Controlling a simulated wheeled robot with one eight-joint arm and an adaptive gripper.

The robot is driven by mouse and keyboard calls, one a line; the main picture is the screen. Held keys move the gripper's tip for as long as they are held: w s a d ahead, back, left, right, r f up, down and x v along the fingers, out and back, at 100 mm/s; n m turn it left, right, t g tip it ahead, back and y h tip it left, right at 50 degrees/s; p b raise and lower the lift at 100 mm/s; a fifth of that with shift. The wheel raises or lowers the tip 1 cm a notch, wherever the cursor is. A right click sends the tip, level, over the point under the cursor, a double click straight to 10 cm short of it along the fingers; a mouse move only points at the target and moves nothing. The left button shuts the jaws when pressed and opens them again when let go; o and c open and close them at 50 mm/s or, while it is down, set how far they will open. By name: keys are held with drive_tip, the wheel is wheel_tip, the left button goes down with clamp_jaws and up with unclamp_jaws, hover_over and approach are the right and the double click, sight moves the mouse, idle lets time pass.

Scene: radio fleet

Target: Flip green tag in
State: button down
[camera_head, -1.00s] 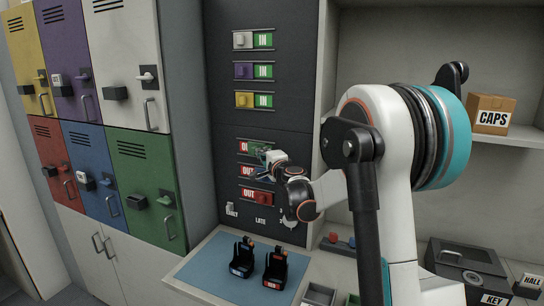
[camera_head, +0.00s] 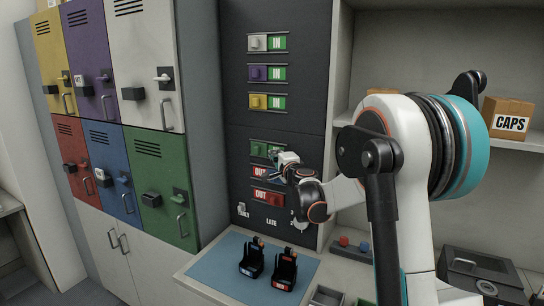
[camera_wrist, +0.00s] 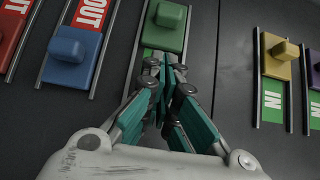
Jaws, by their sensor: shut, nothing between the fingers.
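The green tag (camera_head: 257,148) sits at the left end of its track, fourth row down on the dark board (camera_head: 285,20). In the wrist view the green tag (camera_wrist: 167,24) is at the top middle, its raised knob in plain sight. My gripper (camera_head: 275,157) is just right of the tag in the head view. In the wrist view the shut fingertips (camera_wrist: 165,62) are empty and right below the tag's near edge; whether they touch it I cannot tell. A bit of green shows behind the fingertips, but any lettering there is hidden.
The blue tag (camera_wrist: 68,46) and red tag (camera_wrist: 10,32) rows show OUT. The white tag (camera_head: 257,42), purple tag (camera_head: 258,73) and yellow tag (camera_head: 258,101) rows show IN. Two radios (camera_head: 252,262) (camera_head: 285,272) stand on a blue mat (camera_head: 215,265) below the board.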

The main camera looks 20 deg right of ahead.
drive_tip(key=s+a, duration=0.1)
drive_tip(key=s, duration=0.8)
drive_tip(key=shift+s+a+p, duration=0.2)
drive_tip(key=shift+s+p, duration=0.1)
drive_tip(key=shift+p, duration=0.15)
